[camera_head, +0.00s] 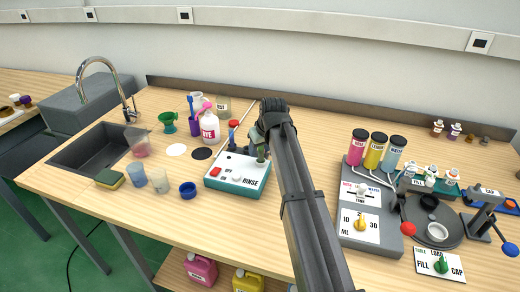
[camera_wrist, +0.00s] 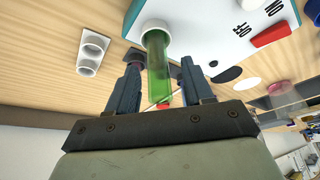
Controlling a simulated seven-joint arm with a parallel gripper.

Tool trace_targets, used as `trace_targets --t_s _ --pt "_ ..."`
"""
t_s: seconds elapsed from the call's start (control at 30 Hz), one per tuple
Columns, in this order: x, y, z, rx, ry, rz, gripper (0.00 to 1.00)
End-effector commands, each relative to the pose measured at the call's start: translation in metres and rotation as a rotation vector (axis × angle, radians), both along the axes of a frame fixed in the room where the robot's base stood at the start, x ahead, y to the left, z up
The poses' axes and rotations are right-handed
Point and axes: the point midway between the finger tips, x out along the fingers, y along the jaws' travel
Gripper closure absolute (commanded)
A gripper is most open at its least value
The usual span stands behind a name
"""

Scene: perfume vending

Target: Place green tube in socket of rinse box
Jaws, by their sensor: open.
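The rinse box (camera_head: 228,183) is a white-topped teal box with a red switch, left of my arm. It fills the top of the wrist view (camera_wrist: 195,22). The green tube (camera_wrist: 160,68) is translucent, and one end meets a white ring socket (camera_wrist: 157,26) at the box. It appears seated there, though the depth of the fit is hidden. In the head view only a small part of the tube (camera_head: 262,151) shows beside my arm. My gripper (camera_wrist: 158,88) is open, with its fingers on either side of the tube and visible gaps between.
A white two-hole holder (camera_wrist: 92,52) lies left in the wrist view. The grey dispenser (camera_head: 370,225) stands to the right. Front table space is clear.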

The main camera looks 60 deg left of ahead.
Motion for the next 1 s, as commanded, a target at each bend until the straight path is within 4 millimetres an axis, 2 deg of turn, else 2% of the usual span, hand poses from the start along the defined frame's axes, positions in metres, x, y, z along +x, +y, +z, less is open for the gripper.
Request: trace_targets --t_s 0.4,0.6,0.8,1.0 --pt "0.000 -0.028 0.068 0.002 0.000 0.000 0.49" --pt "0.000 -0.039 0.093 0.001 0.000 0.000 0.49" --pt "0.000 -0.044 0.105 0.000 0.000 0.000 0.49" --pt "0.000 -0.045 0.107 0.000 0.000 0.000 0.49"
